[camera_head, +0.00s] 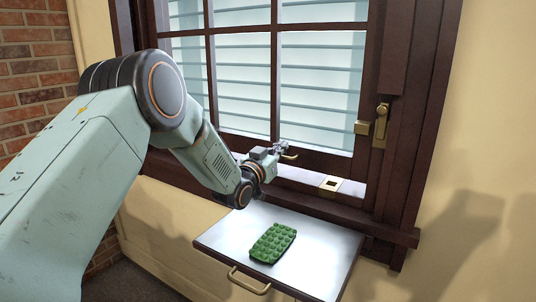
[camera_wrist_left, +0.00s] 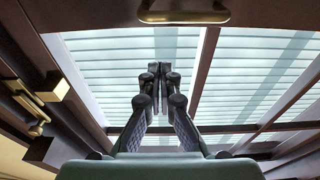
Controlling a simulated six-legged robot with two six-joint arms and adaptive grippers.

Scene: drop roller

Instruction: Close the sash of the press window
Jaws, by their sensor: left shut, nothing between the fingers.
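The press window's sash (camera_head: 318,158) is a dark brown frame with several panes. A pale strip of sill with a brass plate (camera_head: 330,184) shows below its bottom rail. A brass handle (camera_head: 290,156) is on that rail, and a brass handle (camera_wrist_left: 185,12) shows at the top of the left wrist view. My left gripper (camera_head: 284,147) is at the rail beside the handle. In the wrist view its fingers (camera_wrist_left: 162,75) are together and empty, in front of the panes. I cannot tell whether it touches the sash. My right gripper is not in view.
A brass latch (camera_head: 381,125) is on the right window jamb, with a small brass block (camera_head: 362,128) beside it. Below the sill, a pale shelf (camera_head: 222,243) with a brass pull (camera_head: 248,281) holds a green bumpy block (camera_head: 273,243). A brick wall (camera_head: 35,70) is at the left.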

